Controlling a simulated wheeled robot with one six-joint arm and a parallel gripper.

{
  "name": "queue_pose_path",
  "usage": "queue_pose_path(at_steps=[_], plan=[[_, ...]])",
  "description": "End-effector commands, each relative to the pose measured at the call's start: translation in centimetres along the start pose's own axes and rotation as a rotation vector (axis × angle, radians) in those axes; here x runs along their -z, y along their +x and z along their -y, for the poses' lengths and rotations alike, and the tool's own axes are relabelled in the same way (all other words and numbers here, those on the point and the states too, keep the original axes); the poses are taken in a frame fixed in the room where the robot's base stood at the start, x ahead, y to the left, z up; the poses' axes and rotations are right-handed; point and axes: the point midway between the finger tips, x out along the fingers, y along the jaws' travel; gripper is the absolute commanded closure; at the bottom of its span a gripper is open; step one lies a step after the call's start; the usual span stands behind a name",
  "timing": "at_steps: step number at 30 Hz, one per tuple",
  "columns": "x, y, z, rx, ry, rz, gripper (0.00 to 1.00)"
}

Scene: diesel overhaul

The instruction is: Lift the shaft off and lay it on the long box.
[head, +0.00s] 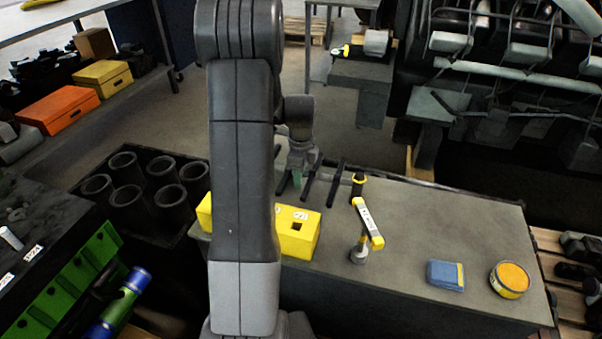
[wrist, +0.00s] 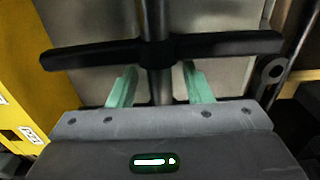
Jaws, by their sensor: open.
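The shaft (wrist: 152,22) is a grey rod in the wrist view, with a black crossbar (wrist: 90,54) across it. It runs down between the two pale green fingers of my gripper (wrist: 160,84). The fingers are apart, one on each side of the rod, with no clear grip on it. In the head view my gripper (head: 299,180) is low over the far left of the grey bench, among dark bars.
A yellow-and-white tool (head: 368,224) stands on the bench (head: 440,215) right of the box. A blue pad (head: 445,274) and a round orange-topped tin (head: 509,279) lie farther right. Dark cylinders (head: 128,198) fill a tray at left. The engine is behind.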

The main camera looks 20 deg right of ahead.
Motion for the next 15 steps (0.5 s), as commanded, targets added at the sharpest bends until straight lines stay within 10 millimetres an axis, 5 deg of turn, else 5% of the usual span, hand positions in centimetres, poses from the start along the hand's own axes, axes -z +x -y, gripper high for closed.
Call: queue_pose_path(at_steps=[5,15], plan=[[0.0,-1.1,0.1,0.003,0.000,0.001,0.55],[0.0,-8.6,0.1,0.006,0.000,0.001,0.55]])
